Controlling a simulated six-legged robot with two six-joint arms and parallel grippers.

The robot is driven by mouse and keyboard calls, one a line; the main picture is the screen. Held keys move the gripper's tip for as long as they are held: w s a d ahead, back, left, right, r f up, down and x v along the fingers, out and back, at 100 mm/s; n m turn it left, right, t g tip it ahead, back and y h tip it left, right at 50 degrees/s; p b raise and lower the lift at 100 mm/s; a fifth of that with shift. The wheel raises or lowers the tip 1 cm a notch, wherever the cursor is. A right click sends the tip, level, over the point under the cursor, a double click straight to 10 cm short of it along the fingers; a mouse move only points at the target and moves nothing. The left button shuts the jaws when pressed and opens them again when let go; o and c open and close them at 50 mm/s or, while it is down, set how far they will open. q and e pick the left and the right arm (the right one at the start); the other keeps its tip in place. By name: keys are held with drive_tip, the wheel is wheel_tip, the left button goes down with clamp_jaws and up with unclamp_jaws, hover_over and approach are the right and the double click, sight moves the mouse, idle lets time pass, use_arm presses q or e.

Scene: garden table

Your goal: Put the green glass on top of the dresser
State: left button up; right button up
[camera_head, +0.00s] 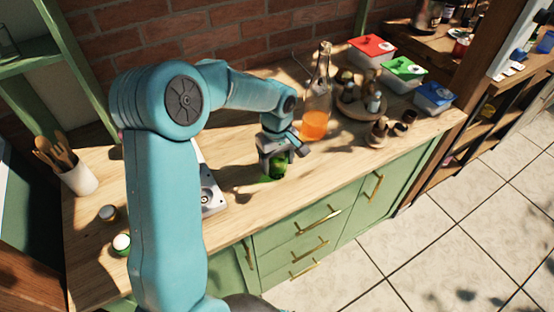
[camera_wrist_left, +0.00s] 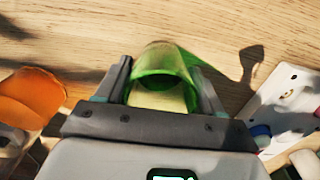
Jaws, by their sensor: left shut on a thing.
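The green glass (camera_head: 277,168) is at the left gripper, over the wooden top of the green dresser (camera_head: 245,205). In the left wrist view the green glass (camera_wrist_left: 163,80) sits between the two fingers of my left gripper (camera_wrist_left: 163,90). My left gripper (camera_head: 275,158) is shut on it. The glass is at or just above the wooden top; I cannot tell whether it touches. The gripper hides its upper part in the head view. My right gripper is not in view.
A bottle with orange liquid (camera_head: 315,110) stands just behind the gripper. A round tray of jars (camera_head: 362,105) and boxes with red, green and blue lids (camera_head: 403,70) are to the right. A white device (camera_head: 211,190) lies left of the glass. The wood in front is clear.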

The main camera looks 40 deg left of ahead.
use_arm(q)
drive_tip(key=shift+f, duration=0.1)
drive_tip(key=o, duration=1.2)
drive_tip(key=shift+r, duration=0.35)
wheel_tip(320, 180, up, 12)
drive_tip(key=shift+s+f, duration=0.1)
drive_tip(key=shift+f, duration=0.1)
